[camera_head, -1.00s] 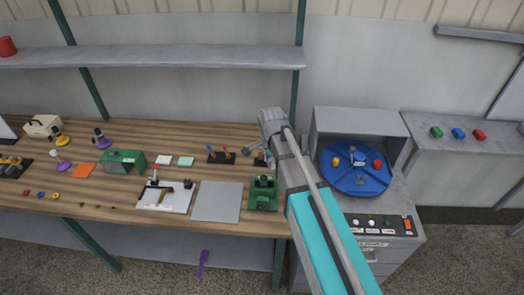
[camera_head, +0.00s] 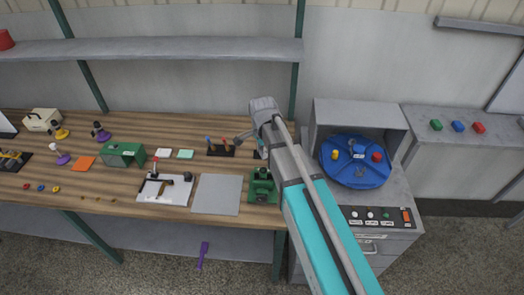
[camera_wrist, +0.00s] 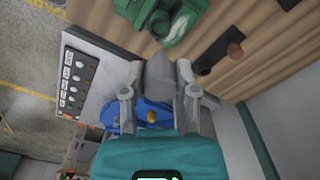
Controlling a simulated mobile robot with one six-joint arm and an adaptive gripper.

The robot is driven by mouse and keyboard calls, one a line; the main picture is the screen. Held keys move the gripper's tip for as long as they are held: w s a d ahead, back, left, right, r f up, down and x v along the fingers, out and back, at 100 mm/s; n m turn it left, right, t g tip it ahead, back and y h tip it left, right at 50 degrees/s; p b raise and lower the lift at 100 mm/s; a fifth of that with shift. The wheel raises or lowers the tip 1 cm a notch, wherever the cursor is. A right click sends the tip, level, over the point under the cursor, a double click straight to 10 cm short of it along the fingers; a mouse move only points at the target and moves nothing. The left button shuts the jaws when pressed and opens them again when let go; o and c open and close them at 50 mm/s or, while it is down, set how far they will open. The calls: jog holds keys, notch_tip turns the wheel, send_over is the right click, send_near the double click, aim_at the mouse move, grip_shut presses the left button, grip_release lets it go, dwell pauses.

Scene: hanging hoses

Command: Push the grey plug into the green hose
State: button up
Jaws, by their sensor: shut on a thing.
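In the wrist view my gripper (camera_wrist: 157,82) is shut on a grey, rounded piece, which I take to be the grey plug (camera_wrist: 160,70). Its near part is hidden by my gripper. In the head view my wrist covers most of my gripper, and the plug cannot be made out. My gripper is over the right end of the wooden bench. A green fixture (camera_head: 262,187) stands at the bench's front right corner; it also shows at the top of the wrist view (camera_wrist: 170,18). I cannot clearly make out a green hose in either view.
A grey mat (camera_head: 217,194) lies left of the green fixture. A dark rack (camera_head: 220,151) with small coloured pieces stands behind it. A grey cabinet with a blue turntable (camera_head: 354,170) stands right of my arm. A shelf (camera_head: 150,53) hangs above the bench.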

jog(key=shift+f+b, duration=2.15)
jog(key=shift+f, duration=0.25)
jog(key=shift+f+b, duration=1.8)
jog(key=shift+b, duration=0.05)
dwell(0.5)
jog(key=o, duration=1)
jog(key=shift+r, duration=0.2)
notch_tip(320, 180, up, 9)
jog(key=p, duration=0.9)
jog(key=shift+r+p, duration=0.1)
jog(key=shift+p, duration=0.25)
jog(key=s+d+f+b, duration=0.5)
jog(key=d+f+b, duration=0.1)
jog(key=d, duration=0.5)
jog(key=shift+s, duration=0.2)
